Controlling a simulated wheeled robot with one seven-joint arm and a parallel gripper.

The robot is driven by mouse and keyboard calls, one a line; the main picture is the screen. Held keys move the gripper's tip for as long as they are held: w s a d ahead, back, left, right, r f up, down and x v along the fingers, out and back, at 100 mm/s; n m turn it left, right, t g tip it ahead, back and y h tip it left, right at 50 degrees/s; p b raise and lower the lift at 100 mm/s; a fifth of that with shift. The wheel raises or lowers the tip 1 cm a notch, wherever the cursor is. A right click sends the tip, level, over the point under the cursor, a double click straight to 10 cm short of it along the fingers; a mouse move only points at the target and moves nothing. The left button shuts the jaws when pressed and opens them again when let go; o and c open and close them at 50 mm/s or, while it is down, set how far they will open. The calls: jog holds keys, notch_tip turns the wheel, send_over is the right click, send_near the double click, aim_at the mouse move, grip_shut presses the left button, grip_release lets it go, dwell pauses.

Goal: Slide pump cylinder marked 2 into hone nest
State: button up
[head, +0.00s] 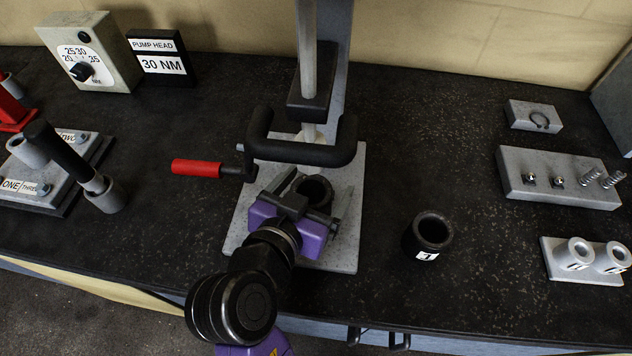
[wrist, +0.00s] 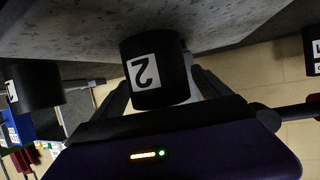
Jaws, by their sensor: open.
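The black pump cylinder marked 2 (wrist: 143,74) stands between the fingers of my gripper (wrist: 160,88) in the wrist view, its label facing my palm. In the head view the dark open top of this cylinder (head: 318,187) shows over the grey base plate (head: 343,252) of the upright machine. My gripper (head: 308,196) is open there, with a finger on either side of the cylinder. I cannot tell how firmly the cylinder is seated. I cannot make out the hone nest apart from the plate; the cylinder and gripper cover that area.
A black U-shaped handle (head: 300,150) and a red grip (head: 196,168) are close behind my gripper. The cylinder marked 1 (head: 430,233) stands right of the plate. Grey blocks with small parts (head: 520,185) lie far right. Bare bench lies between.

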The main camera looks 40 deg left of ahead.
jog(key=shift+b+v, duration=0.45)
jog(key=shift+v, duration=3.5)
